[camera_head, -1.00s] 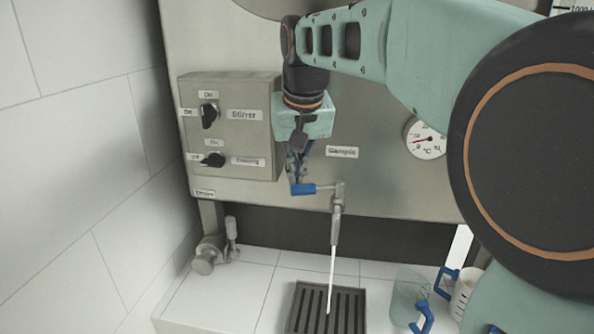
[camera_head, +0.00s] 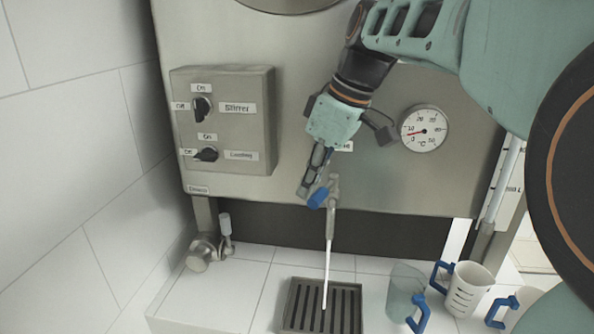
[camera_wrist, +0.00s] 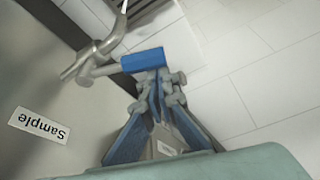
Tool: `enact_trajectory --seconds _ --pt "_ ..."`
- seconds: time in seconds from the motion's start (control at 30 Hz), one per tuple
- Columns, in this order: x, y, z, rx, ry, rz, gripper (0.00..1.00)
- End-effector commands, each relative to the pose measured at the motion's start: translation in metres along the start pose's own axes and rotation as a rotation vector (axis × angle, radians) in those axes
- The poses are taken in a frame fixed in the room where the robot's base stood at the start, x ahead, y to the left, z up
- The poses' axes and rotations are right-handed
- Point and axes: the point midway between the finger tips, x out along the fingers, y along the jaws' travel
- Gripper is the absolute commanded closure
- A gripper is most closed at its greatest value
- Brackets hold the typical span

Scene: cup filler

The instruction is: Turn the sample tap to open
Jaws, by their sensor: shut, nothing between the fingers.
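The sample tap (camera_head: 332,208) is a metal tap on the front of the steel tank, with a short blue lever (camera_head: 317,197) pointing left and towards the camera. A thin white stream (camera_head: 326,275) runs from its spout down to the drain grate (camera_head: 290,306). In the wrist view the blue lever (camera_wrist: 143,61) joins the metal tap body (camera_wrist: 88,68). My gripper (camera_head: 304,191) is shut and empty, with its tips right beside the lever's left side. In the wrist view the fingertips (camera_wrist: 160,88) lie against or very near the lever's end; contact is hard to tell.
A switch box (camera_head: 222,120) with two black knobs is at the left of the tank. A gauge (camera_head: 424,129) is at the right. A lower drain valve (camera_head: 203,252) stands at the left. A clear jug (camera_head: 404,291) and white jugs (camera_head: 466,288) with blue handles stand at the right.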

Motion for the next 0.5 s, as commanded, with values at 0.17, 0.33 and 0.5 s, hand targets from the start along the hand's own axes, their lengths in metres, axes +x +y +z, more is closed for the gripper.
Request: enact_trajectory --seconds 0.17,0.33,0.5 --pt "-0.004 0.0 0.012 -0.123 -0.001 -0.046 1.0" --pt "-0.007 -0.001 0.02 -0.185 -0.002 -0.068 1.0" --pt "-0.009 -0.001 0.025 -0.184 -0.002 -0.067 1.0"
